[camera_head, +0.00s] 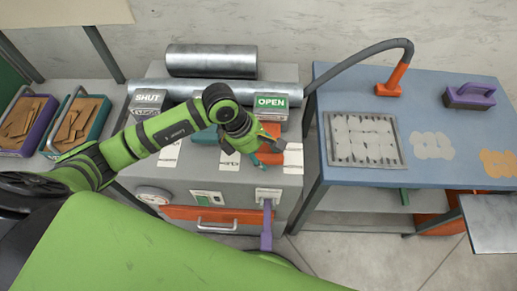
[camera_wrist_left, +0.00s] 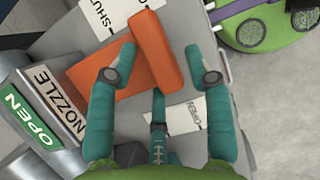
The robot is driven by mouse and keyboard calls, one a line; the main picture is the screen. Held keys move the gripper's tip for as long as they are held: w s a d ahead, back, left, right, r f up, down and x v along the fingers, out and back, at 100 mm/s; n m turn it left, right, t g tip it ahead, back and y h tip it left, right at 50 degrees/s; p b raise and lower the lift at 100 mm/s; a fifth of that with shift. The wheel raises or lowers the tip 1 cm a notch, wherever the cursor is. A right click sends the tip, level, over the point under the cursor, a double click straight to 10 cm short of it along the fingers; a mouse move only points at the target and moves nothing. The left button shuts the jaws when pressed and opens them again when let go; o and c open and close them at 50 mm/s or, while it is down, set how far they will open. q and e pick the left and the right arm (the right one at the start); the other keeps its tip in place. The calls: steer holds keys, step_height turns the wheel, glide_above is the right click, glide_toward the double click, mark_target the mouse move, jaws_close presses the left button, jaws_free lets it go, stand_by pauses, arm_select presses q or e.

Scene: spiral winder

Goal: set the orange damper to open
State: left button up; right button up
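The orange damper (camera_head: 270,131) sits on the grey machine top below the green OPEN sign (camera_head: 270,102), partly hidden by my left gripper (camera_head: 268,157). In the left wrist view the damper shows as a raised orange bar (camera_wrist_left: 158,50) above a flat orange part. My left gripper (camera_wrist_left: 161,65) is open there, with one teal finger on each side of the bar. I see gaps beside the bar, and contact is not clear. A white label reading OPEN (camera_wrist_left: 190,115) lies near the fingers, and one reading SHUT (camera_wrist_left: 92,16) lies beyond the damper. My right gripper is in neither view.
A SHUT sign (camera_head: 148,98) stands at the machine's left, with a teal part (camera_head: 205,136) between the signs. Metal rolls (camera_head: 211,60) lie behind. A purple lever (camera_head: 267,228) hangs in front. The blue table (camera_head: 440,115) at right holds a hose nozzle (camera_head: 393,82).

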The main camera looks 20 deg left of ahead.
arm_select(q)
steer(key=shift+s+d, duration=0.1)
steer(key=shift+d, duration=0.35)
steer(key=shift+a, duration=0.1)
steer(key=shift+a+r, duration=0.3)
steer(key=v, duration=1.1)
steer(key=shift+d+r, duration=0.1)
steer(key=shift+r, duration=0.05)
